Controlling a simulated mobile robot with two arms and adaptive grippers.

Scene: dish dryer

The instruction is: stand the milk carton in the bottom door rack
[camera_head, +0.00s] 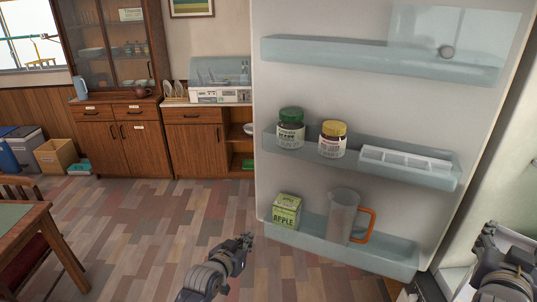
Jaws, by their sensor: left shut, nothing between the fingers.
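The bottom door rack (385,257) is a pale blue bin low on the open fridge door. A green carton (287,211) marked APPLE stands upright at its left end. A grey pitcher (342,214) with an orange handle stands to the right of the carton. I see no carton that I can tell to be milk. My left gripper (248,239) is shut and empty, over the floor to the left of the rack and apart from it. My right gripper (488,232) is at the right edge, by the fridge opening; its fingers are too unclear to read.
The middle door rack (365,168) holds two jars (291,128) (333,139) and a white tray (405,160). The top rack (350,57) looks empty. The bottom rack has bare room right of the pitcher. A table (22,226) stands at left; the floor between is clear.

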